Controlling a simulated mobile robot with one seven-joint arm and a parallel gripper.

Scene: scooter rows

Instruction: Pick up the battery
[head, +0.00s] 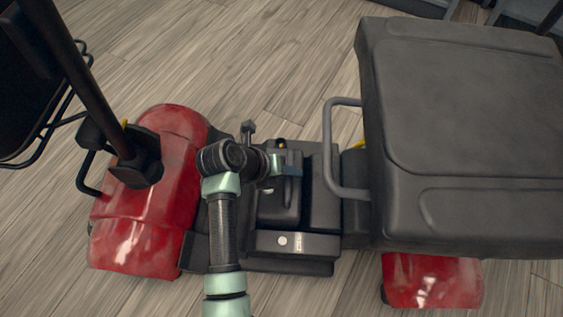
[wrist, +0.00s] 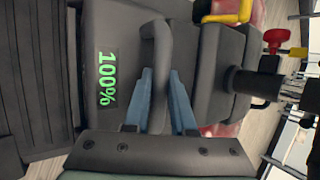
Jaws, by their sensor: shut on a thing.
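The battery is a dark grey block with a green "100%" display and a raised handle. It fills the middle of the wrist view (wrist: 107,110), and in the head view (head: 276,208) it sits in the scooter's floor area, in front of the seat. My gripper (wrist: 161,84) has blue fingers and is shut on the battery's handle (wrist: 157,48), one finger on each side. In the head view my gripper (head: 290,171) is over the battery, and my wrist hides part of it. I cannot tell whether the battery is raised from its place.
The scooter's black seat (head: 460,120) with its grey armrest bar (head: 328,150) stands close on the right. The red front cowl (head: 145,230) and steering column (head: 95,80) are on the left. The wooden floor (head: 250,60) behind is clear.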

